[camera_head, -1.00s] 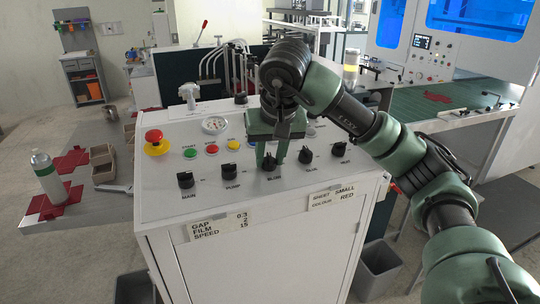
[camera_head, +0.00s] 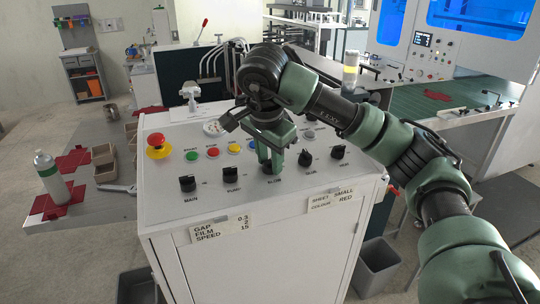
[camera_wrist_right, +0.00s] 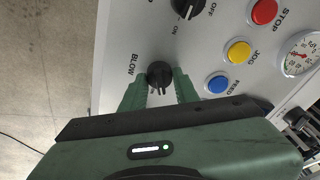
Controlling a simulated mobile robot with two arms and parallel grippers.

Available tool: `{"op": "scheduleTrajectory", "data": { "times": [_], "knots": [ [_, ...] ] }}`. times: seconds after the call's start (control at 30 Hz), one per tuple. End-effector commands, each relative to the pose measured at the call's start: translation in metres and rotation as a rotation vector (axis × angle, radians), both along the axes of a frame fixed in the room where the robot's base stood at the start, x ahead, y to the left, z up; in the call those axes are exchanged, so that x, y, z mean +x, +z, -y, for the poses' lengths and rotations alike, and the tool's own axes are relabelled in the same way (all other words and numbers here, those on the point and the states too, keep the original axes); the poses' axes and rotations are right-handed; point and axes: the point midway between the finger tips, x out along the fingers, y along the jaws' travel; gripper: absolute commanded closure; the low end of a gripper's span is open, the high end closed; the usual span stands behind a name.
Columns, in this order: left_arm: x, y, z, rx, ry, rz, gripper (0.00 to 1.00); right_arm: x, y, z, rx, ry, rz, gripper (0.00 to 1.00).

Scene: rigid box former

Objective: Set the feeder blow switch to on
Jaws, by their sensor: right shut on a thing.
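The blow switch is a black rotary knob (camera_wrist_right: 159,74) beside the BLOW label in the right wrist view. In the head view it shows at the front row of the panel (camera_head: 267,169), partly covered by my gripper. My right gripper (camera_head: 271,163) points down at it, turned at an angle to the panel's front edge. In the wrist view its two green fingers (camera_wrist_right: 160,92) are shut on the knob, one on each side. The knob's exact pointing direction is hard to tell. My left gripper is not in view.
Main (camera_head: 187,184) and pump (camera_head: 231,173) knobs stand left of the blow switch; other black knobs (camera_head: 305,158) stand right. Behind are coloured buttons (camera_head: 212,152), a red emergency stop (camera_head: 156,140) and a gauge (camera_head: 214,128). A spray bottle (camera_head: 47,176) stands far left.

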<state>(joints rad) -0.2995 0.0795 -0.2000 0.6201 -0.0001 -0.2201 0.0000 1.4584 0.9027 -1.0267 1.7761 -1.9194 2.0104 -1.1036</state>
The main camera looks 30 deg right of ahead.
Motion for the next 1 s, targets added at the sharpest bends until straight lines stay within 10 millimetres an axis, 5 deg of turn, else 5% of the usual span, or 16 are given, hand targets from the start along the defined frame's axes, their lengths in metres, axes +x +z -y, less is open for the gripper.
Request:
{"op": "scheduleTrajectory", "data": {
  "times": [0.5,1.0],
  "knots": [
    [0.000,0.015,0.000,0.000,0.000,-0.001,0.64,0.001,0.002,0.000,0.082,-0.384,0.023,1.00],
    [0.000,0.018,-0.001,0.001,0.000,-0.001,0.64,0.001,0.002,0.000,0.106,-0.490,0.029,1.00]
  ]
}}
